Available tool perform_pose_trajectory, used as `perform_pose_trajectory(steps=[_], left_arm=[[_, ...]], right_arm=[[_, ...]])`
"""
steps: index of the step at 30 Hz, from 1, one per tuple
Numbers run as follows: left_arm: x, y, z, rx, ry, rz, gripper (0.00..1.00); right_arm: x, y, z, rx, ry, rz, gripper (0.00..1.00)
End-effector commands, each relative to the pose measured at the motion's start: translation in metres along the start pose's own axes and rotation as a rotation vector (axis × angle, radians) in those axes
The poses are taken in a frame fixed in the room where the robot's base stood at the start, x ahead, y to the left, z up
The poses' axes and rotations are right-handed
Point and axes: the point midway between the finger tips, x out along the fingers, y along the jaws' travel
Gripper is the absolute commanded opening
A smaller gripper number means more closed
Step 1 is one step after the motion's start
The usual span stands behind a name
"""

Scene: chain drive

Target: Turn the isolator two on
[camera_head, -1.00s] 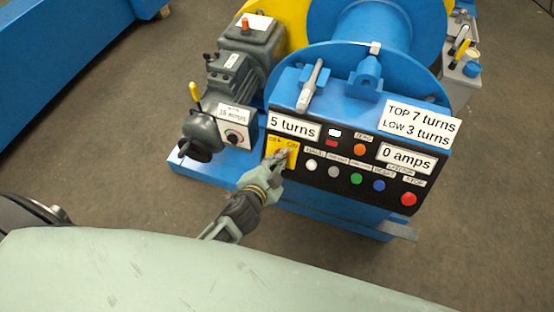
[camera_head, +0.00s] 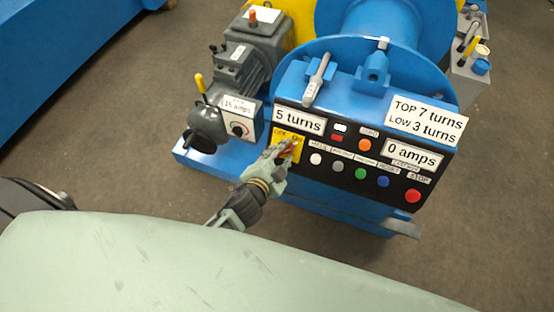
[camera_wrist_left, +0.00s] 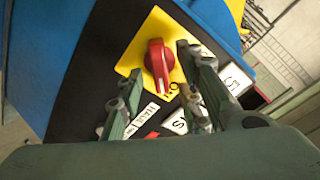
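The isolator is a red rotary knob (camera_head: 287,151) on a yellow plate (camera_head: 296,155) marked OFF and ON, at the left end of the black control panel. My left gripper (camera_head: 279,150) is at the plate and partly covers the knob. In the left wrist view the knob (camera_wrist_left: 158,66) shows whole, its grip bar running up and down the picture. The two fingers of the left gripper (camera_wrist_left: 160,92) are apart, one on each side of the knob, with visible gaps to it. My right gripper is not in view.
The black panel (camera_head: 330,180) carries several coloured buttons, including the red STOP button (camera_head: 412,196), below the "5 turns" (camera_head: 299,121) and "0 amps" (camera_head: 413,155) displays.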

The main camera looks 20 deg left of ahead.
Motion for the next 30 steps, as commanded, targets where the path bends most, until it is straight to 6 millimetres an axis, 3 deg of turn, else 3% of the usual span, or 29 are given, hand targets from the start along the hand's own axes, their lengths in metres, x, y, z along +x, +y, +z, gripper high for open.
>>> perform_pose_trajectory(steps=[16,22,30], left_arm=[[-0.099,0.001,0.001,0.0,-0.001,0.002,0.33],[-0.115,0.0,0.0,0.0,0.0,0.0,0.33],[-0.117,0.0,0.0,0.001,0.001,0.0,0.33]], right_arm=[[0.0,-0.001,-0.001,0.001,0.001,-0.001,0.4],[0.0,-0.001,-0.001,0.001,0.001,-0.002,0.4],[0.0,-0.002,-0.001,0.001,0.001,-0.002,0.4]])
